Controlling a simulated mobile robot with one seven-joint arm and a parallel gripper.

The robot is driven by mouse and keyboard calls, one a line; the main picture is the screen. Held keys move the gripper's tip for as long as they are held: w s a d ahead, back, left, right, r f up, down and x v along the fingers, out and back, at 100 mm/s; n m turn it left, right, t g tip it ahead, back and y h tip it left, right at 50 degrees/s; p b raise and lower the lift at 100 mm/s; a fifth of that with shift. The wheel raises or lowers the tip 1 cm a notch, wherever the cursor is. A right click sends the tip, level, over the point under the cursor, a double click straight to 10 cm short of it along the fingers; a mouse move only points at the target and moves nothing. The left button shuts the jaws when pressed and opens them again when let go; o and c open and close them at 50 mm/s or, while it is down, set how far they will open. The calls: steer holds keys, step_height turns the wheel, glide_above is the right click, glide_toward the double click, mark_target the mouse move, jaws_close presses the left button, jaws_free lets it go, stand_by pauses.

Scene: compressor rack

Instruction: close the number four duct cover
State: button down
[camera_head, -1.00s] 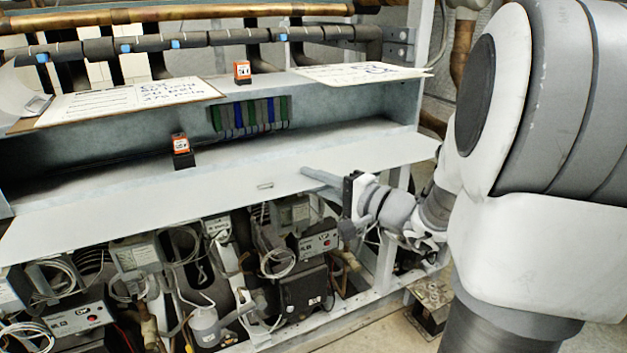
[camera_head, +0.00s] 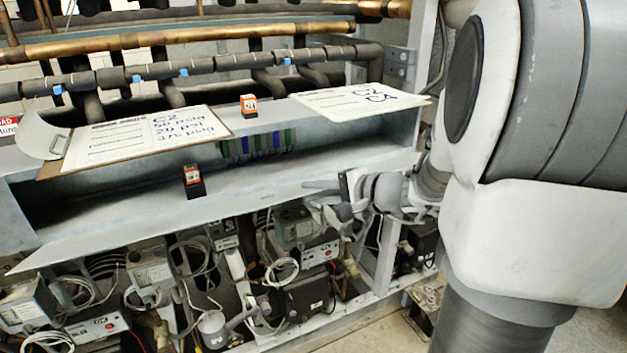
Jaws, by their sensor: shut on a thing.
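The duct cover (camera_head: 130,238) is a long pale grey panel along the front of the open duct (camera_head: 110,195). It is tilted out from the duct, which stands open behind it. My gripper (camera_head: 322,190) is at the cover's front edge, right of its middle, and is shut on that edge. The fingertips are small here, and the arm partly hides the cover's right end.
Clipboards with written sheets lie on the upper ledge, at left (camera_head: 145,140) and right (camera_head: 360,101). Below the cover are compressors (camera_head: 305,250), cables and pipes. A rack post (camera_head: 386,255) stands close to my arm. Copper pipes run along the back.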

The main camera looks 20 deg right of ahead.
steer(key=r+g+p, duration=0.1)
steer(key=p, duration=0.2)
steer(key=w+r+g+p, duration=0.1)
steer(key=r+p, duration=0.1)
steer(key=p, duration=0.1)
steer(key=shift+m, duration=0.3)
steer(key=g+p, duration=0.1)
steer(key=p, duration=0.2)
steer(key=w+r+g+p, duration=0.1)
steer(key=p, duration=0.2)
steer(key=shift+w+r+m+h, duration=0.1)
steer(key=shift+r+m+h, duration=0.2)
steer(key=shift+h, duration=0.1)
steer(key=w+r+g+p, duration=0.1)
steer(key=p, duration=0.4)
steer(key=shift+w+g, duration=0.1)
steer(key=shift+g, duration=0.3)
steer(key=p, duration=0.1)
steer(key=w+g+p, duration=0.1)
steer(key=p, duration=0.1)
steer(key=shift+w+r+m, duration=0.15)
steer(key=shift+r+m, duration=0.15)
steer(key=shift+w+a+r+p, duration=0.1)
steer(key=shift+w+r+p, duration=0.15)
steer(key=shift+w+p, duration=0.3)
steer(key=shift+w+r, duration=0.2)
steer(key=shift+w, duration=0.65)
steer(key=shift+w+r, duration=0.2)
steer(key=shift+w, duration=0.3)
steer(key=shift+w+r, duration=0.1)
